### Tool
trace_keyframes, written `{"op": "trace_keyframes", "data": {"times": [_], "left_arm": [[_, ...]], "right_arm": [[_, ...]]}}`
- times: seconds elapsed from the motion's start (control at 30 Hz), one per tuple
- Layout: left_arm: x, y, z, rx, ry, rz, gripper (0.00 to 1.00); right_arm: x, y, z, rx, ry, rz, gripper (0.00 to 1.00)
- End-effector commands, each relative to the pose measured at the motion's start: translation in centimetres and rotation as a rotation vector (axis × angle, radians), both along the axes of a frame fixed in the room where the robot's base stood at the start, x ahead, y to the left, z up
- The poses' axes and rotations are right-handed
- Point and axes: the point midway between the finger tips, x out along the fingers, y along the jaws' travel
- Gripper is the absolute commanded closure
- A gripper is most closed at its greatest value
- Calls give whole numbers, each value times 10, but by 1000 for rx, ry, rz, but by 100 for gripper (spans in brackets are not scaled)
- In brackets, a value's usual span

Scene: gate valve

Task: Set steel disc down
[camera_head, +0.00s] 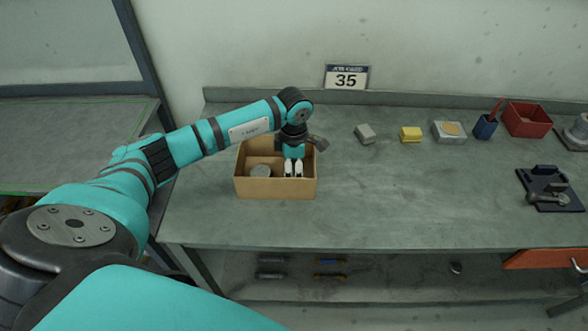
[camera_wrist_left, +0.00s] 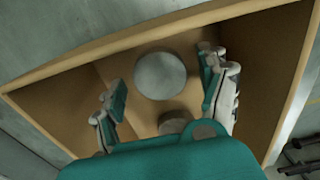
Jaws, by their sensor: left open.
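A tan open box (camera_head: 275,188) stands on the grey workbench. A grey steel disc (camera_head: 260,170) lies in its left part. My left gripper (camera_head: 293,168) points down into the box, to the right of that disc. In the left wrist view its two fingers are spread, with a round grey disc (camera_wrist_left: 160,75) showing between and beyond them, apart from both fingers. A second, smaller round piece (camera_wrist_left: 175,122) shows nearer the palm, partly hidden by the gripper body. I cannot tell which of the two is the disc seen from the head. My right gripper is out of view.
To the right of the box stand a grey block (camera_head: 366,134), a yellow block (camera_head: 411,134), a pale holder (camera_head: 450,137), a blue cup (camera_head: 485,127) and a red bin (camera_head: 528,120). A dark tray (camera_head: 545,203) lies far right. The bench's front middle is clear.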

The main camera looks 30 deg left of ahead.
Motion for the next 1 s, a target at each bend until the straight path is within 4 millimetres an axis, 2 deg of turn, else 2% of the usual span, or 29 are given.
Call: {"op": "trace_keyframes", "data": {"times": [0.1,0.23,0.5,0.7,0.8,1.0], "left_arm": [[0,0,5,0,0,0,24],[2,1,19,1,-5,0,24],[2,0,77,2,-5,-1,24],[1,0,110,1,-1,-1,24],[0,0,119,1,0,-1,24],[0,0,123,2,2,0,24]], "right_arm": [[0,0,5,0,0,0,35],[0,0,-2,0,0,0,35],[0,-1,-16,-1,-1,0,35],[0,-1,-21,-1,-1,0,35],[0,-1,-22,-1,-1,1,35],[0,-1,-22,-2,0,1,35]]}}
